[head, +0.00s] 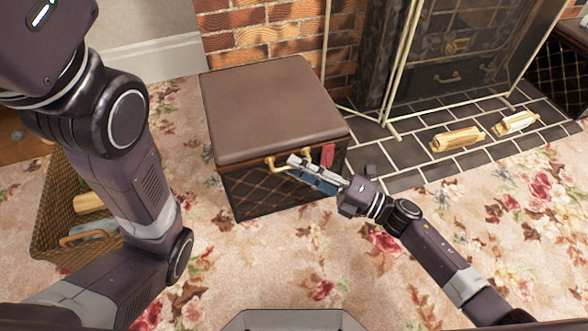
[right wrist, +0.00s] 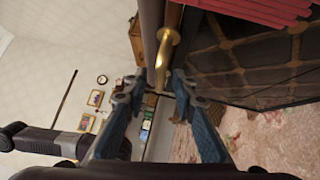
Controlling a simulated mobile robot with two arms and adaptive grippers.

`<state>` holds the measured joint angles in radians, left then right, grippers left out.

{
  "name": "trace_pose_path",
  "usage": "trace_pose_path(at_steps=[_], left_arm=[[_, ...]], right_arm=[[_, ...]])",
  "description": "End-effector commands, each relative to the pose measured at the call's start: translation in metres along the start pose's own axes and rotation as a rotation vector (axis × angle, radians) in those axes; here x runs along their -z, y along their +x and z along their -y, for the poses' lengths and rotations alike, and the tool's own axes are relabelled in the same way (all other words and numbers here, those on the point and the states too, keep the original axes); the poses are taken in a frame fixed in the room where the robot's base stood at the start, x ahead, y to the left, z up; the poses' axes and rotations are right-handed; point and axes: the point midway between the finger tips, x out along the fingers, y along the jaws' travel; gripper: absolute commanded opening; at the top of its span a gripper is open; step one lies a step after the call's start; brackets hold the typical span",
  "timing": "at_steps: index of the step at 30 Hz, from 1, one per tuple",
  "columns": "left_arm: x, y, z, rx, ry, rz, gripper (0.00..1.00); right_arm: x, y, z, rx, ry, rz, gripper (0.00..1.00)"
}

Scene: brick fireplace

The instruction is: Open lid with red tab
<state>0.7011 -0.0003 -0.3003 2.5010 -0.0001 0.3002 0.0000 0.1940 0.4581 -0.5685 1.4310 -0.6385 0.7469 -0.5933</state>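A box with a brown padded lid (head: 265,105) and dark latticed sides (head: 255,192) stands on the carpet, its lid shut. A red tab (head: 328,154) hangs at the lid's front right; it also shows at the top of the right wrist view (right wrist: 268,10). A brass handle (head: 272,164) is on the lid's front edge and shows in the right wrist view (right wrist: 164,52). My right gripper (head: 300,168) is at the handle, left of the tab. Its blue fingers (right wrist: 166,82) are apart, with the handle's end between or just beyond the tips; contact is unclear. My left gripper is out of view.
A wicker basket (head: 52,235) with logs stands at the left, partly behind my left arm. A fireplace with a screen (head: 400,75) and dark hearth tiles (head: 400,150) is behind and right. Logs (head: 458,139) lie on the hearth. The flowered carpet in front is clear.

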Motion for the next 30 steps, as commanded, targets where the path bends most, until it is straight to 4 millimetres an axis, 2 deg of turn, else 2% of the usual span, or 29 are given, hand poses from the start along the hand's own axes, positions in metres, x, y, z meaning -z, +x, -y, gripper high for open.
trace_pose_path(at_steps=[4,12,13,20,30], left_arm=[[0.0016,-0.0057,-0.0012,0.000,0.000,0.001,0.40],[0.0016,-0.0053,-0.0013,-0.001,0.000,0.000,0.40],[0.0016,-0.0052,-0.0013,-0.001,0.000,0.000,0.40],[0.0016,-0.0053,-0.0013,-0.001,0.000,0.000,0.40],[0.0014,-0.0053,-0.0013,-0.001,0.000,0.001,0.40]], right_arm=[[0.0001,0.0118,0.0006,-0.001,-0.001,0.000,0.25],[-0.0002,0.0141,-0.0004,0.000,0.000,0.001,0.25],[-0.0002,0.0140,-0.0003,0.000,0.000,0.001,0.24],[-0.0002,0.0138,-0.0002,0.000,0.000,0.001,0.00],[-0.0003,0.0136,0.0000,0.001,0.001,0.001,0.00]])
